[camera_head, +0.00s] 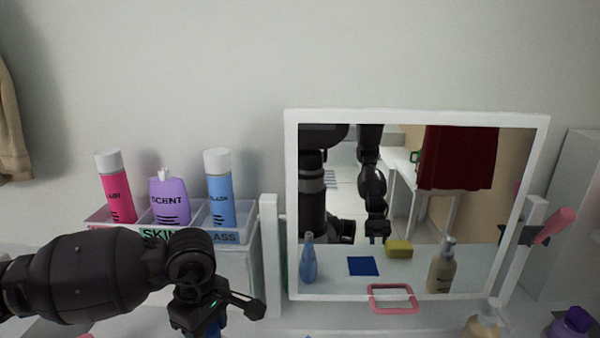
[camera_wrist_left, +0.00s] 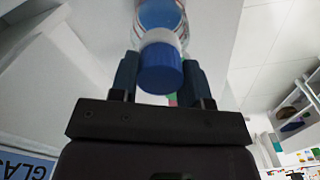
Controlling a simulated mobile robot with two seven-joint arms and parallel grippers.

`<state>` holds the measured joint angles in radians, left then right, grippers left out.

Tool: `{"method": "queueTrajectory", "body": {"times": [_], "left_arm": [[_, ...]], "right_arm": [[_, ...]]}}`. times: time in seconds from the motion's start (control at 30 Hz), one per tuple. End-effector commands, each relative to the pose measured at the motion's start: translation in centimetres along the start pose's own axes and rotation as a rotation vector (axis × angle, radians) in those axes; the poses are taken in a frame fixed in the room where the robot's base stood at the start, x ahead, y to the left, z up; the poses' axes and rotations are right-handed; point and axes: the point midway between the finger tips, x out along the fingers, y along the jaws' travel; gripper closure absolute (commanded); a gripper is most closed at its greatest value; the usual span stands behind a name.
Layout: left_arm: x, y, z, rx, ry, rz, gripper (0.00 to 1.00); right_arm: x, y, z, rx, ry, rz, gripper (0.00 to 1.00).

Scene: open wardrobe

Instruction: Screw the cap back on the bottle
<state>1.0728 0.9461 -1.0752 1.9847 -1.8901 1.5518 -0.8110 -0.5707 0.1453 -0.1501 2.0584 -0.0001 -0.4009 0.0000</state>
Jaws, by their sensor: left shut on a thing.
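In the left wrist view, a blue cap (camera_wrist_left: 160,74) sits between the two fingers of my left gripper (camera_wrist_left: 160,80), which is shut on it. Just beyond the cap is a white collar (camera_wrist_left: 160,38), in line with the clear and blue bottle (camera_wrist_left: 160,14). The bottle is cut off by the top edge. I cannot tell whether the cap is threaded on the bottle or only resting against it. In the head view, my left gripper (camera_head: 212,318) points down at the bottom edge, with a bit of blue at its fingers. My right gripper is not directly in view.
A framed mirror (camera_head: 290,205) stands behind, reflecting a blue bottle, blue cloth and yellow sponge. A labelled organizer (camera_head: 248,222) at left holds pink, purple and blue bottles. A pump bottle (camera_head: 485,322) and a purple-capped bottle (camera_head: 572,322) stand at lower right.

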Motion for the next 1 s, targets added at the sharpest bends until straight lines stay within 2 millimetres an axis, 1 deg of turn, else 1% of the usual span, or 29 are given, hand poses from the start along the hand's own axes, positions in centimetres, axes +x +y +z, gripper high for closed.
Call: {"method": "queueTrajectory", "body": {"times": [0.17, 0.27, 0.3, 0.37, 0.4, 0.5, 0.67, 0.73, 1.0], "left_arm": [[0.0, 0.0, -0.1, 0.035, 0.002, 0.000, 0.84], [-0.1, 0.0, -0.1, 0.033, 0.002, 0.001, 0.84], [-0.1, 0.0, -0.1, 0.033, 0.002, 0.001, 0.56], [-0.1, 0.0, -0.1, 0.032, 0.002, 0.001, 0.46], [-0.1, 0.0, -0.1, 0.032, 0.002, 0.001, 0.40], [-0.1, 0.0, 0.0, 0.032, 0.001, 0.001, 0.27], [0.0, 0.0, 0.0, 0.031, 0.001, 0.001, 0.27], [0.0, 0.0, 0.0, 0.031, 0.001, 0.001, 0.32], [-0.1, 0.0, 0.0, 0.020, 0.001, 0.001, 0.32]], "right_arm": [[0.3, 0.1, -0.8, -0.008, 0.015, -0.003, 0.65], [0.3, 0.1, -0.9, -0.011, 0.017, -0.004, 0.65], [0.3, 0.1, -0.9, -0.012, 0.016, -0.004, 0.65], [0.3, 0.1, -0.8, -0.012, 0.014, -0.004, 0.65], [0.3, 0.1, -0.7, -0.011, 0.013, -0.003, 0.65], [0.2, 0.1, -0.4, -0.011, 0.008, -0.003, 0.65], [0.1, 0.1, -0.1, -0.007, 0.002, -0.002, 0.65], [0.1, 0.1, 0.0, -0.004, 0.000, -0.001, 0.65], [-0.1, -0.1, 0.0, 0.007, -0.001, 0.001, 0.65]]}}
